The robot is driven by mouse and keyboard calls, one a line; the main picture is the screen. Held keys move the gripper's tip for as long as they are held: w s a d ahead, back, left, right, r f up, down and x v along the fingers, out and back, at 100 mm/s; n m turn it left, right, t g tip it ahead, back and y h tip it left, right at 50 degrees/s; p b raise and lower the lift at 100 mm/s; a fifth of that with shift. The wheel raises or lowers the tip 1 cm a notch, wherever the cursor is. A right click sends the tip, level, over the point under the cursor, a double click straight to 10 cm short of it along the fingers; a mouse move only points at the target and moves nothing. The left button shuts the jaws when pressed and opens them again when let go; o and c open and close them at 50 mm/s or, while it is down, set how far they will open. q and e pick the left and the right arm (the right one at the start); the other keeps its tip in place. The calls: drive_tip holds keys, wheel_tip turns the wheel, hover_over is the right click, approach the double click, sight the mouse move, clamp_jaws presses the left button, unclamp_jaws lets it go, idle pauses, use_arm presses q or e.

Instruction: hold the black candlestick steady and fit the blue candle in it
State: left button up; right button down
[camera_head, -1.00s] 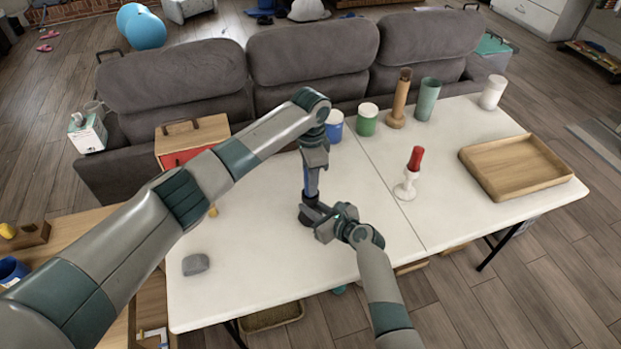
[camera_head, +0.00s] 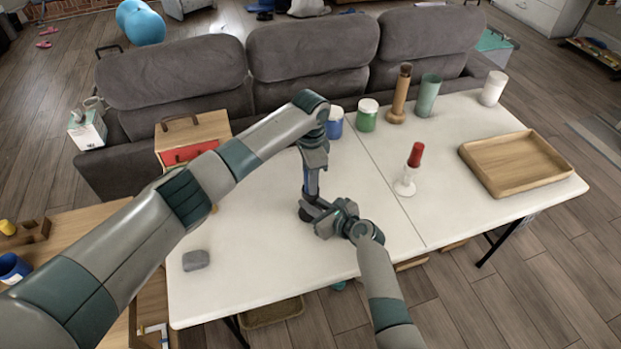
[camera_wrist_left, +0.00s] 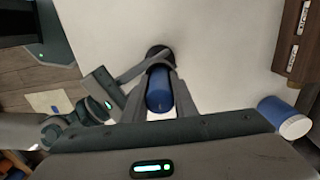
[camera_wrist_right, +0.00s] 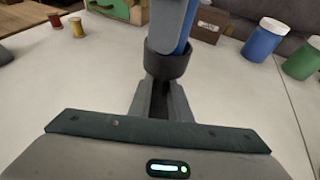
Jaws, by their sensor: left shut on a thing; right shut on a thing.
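My left gripper (camera_head: 311,192) is shut on the blue candle (camera_wrist_left: 158,92) and holds it upright above the white table. My right gripper (camera_head: 309,208) is shut on the black candlestick (camera_wrist_right: 167,64), around its stem below the cup. In the right wrist view the candle's (camera_wrist_right: 168,22) lower end is at the cup's mouth and lines up with it. The cup's front wall hides the candle's bottom, so I cannot tell how deep it sits. In the head view the grippers hide most of both things.
A red candle (camera_head: 416,154) in a white holder (camera_head: 405,183) stands right of my grippers. A wooden tray (camera_head: 480,171) lies further right. Blue (camera_head: 335,124) and green (camera_head: 367,116) jars stand behind. A grey stone (camera_head: 195,260) lies at the front left. The table around the candlestick is clear.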

use_arm(q)
drive_tip(key=shift+f, duration=0.15)
drive_tip(key=o, duration=1.1)
drive_tip(key=shift+o, duration=0.2)
wheel_tip(320, 180, up, 12)
use_arm(e)
drive_tip(key=c, duration=1.6)
unclamp_jaws()
drive_tip(key=shift+o, duration=0.4)
